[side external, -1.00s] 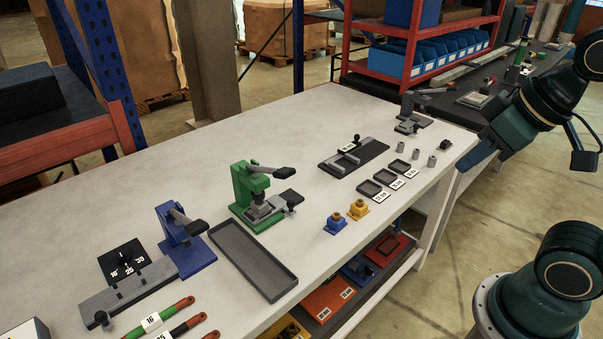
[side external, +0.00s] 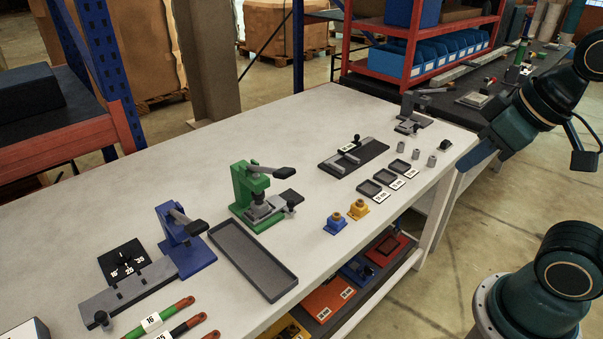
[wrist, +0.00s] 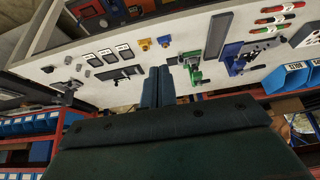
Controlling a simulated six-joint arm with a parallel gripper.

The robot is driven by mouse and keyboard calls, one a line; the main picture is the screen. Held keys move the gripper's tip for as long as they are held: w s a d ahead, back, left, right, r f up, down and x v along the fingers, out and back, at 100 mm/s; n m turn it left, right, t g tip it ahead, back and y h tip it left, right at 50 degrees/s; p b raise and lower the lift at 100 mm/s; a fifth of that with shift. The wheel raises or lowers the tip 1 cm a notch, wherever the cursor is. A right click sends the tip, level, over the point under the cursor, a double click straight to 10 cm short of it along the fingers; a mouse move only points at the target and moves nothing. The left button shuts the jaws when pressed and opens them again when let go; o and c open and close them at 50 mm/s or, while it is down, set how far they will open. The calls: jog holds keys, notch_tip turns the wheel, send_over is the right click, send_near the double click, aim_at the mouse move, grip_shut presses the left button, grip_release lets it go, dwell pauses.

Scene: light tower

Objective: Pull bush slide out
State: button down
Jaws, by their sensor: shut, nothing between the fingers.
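The green press (side external: 247,190) stands mid-table with its dark-handled lever (side external: 283,172) above. A low grey slide (side external: 268,208) lies at its base, with a dark plate and knob (side external: 292,203) at the right end. I take this as the bush slide, but cannot be sure. How far out it sits is hard to tell. The green press also shows in the wrist view (wrist: 191,68). My gripper (wrist: 158,70) is shut and empty in the wrist view, above and apart from the table.
Blue (side external: 334,224) and yellow (side external: 357,210) blocks, small dark trays (side external: 369,189), a black fixture (side external: 352,158) and a grey press (side external: 410,122) are to the right.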

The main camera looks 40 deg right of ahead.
dwell(0.3)
jog(key=c, duration=1.5)
grip_release()
jog(key=shift+w, duration=0.1)
jog(key=shift+o, duration=1)
jog(key=shift+w+r, duration=0.2)
jog(key=w+a+r+n+g, duration=0.1)
jog(key=w+a+n+g, duration=0.15)
jog(key=w+n, duration=1.1)
jog(key=w+a+f+n+g, duration=0.1)
jog(key=w+a+f+n, duration=0.1)
jog(key=w+f, duration=0.4)
jog(key=w+a+f+n+g, duration=0.1)
jog(key=w+f, duration=0.6)
jog(key=w, duration=0.7)
jog(key=shift+w+a+n+g, duration=0.4)
jog(key=shift+n+g, duration=0.15)
jog(key=shift+n, duration=0.2)
